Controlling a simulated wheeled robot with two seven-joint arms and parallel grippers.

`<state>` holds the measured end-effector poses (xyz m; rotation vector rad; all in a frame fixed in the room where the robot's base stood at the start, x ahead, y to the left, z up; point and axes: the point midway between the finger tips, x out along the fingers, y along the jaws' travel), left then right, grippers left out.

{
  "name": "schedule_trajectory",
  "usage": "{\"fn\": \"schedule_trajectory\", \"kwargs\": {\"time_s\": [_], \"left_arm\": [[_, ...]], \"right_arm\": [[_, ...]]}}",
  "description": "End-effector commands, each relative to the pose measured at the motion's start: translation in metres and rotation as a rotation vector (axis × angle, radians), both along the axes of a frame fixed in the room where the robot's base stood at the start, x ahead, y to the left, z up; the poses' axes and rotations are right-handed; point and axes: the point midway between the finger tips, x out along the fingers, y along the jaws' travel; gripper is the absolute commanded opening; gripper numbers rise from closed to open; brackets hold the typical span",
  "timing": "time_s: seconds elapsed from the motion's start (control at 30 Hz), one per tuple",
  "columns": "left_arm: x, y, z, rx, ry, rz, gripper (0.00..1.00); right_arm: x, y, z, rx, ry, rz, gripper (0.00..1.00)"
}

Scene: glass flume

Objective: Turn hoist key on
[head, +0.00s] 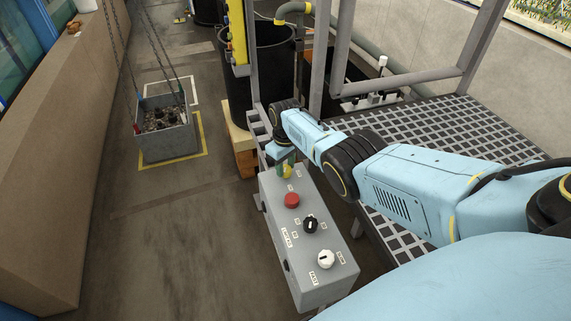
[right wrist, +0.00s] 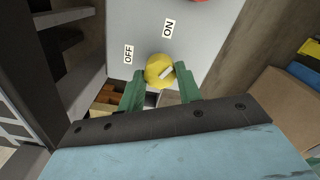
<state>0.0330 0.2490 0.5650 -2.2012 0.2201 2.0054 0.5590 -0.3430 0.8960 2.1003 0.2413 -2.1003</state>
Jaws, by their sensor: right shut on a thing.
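The hoist key is a round yellow knob (right wrist: 160,70) on the far end of the grey control box (head: 310,240). In the right wrist view it sits between an OFF label (right wrist: 128,54) on its left and an ON label (right wrist: 168,28) at its upper right. A white mark on the knob slants up to the right. My right gripper (right wrist: 161,84) is shut on the knob, one green finger on each side. In the head view the gripper (head: 286,168) comes down over the knob and partly hides it. My left gripper is not in view.
A red button (head: 291,200), a black knob (head: 310,225) and a white knob (head: 326,259) sit nearer on the box. A grey bucket (head: 165,135) hangs on chains at the left. A grated platform (head: 450,130) and grey frame posts stand at the right.

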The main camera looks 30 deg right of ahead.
Motion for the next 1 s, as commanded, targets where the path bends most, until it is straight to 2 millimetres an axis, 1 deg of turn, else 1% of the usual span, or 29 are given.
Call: {"fn": "schedule_trajectory", "kwargs": {"time_s": [0.3,0.5,0.7,1.0], "left_arm": [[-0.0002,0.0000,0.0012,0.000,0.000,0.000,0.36],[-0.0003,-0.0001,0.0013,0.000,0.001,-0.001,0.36],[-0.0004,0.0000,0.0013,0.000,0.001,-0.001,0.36],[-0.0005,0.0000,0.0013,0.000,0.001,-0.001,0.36]], "right_arm": [[0.0000,-0.0002,0.0003,-0.001,0.000,0.277,0.12],[0.0001,-0.0001,0.0003,0.000,-0.001,0.406,0.12],[0.0001,-0.0001,0.0002,0.000,-0.001,0.489,0.12],[0.0001,-0.0001,0.0002,-0.001,0.000,0.533,0.12]]}}
